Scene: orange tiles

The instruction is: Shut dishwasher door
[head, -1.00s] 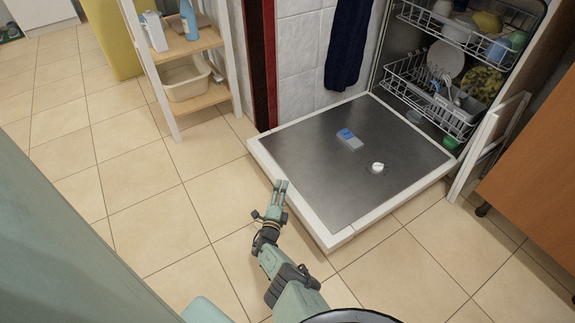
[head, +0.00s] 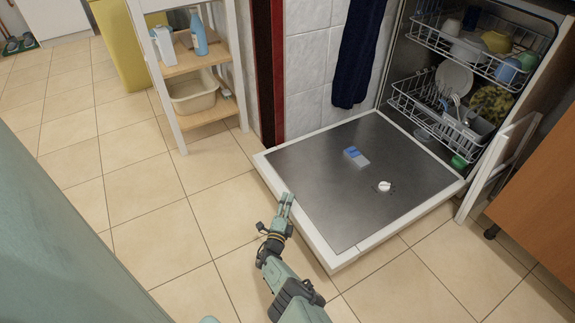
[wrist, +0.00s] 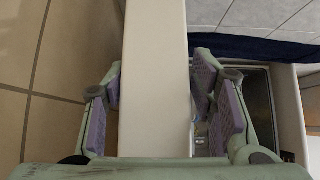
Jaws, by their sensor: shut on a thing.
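The dishwasher door (head: 310,220) lies folded down, close to flat, with a steel inner face and a white rim. My gripper (head: 286,198) is at the door's left rim in the head view. In the wrist view my gripper (wrist: 158,85) has one finger on each side of the white door edge (wrist: 155,100), shut on it. The dishwasher's open interior (head: 425,75) shows behind the door.
The lower rack (head: 445,115) and upper rack (head: 470,45) hold dishes. A blue-and-white block (head: 357,157) lies on the door. A shelf (head: 195,65) stands left, an orange cabinet (head: 545,180) right. Tiled floor (head: 140,220) is clear at left.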

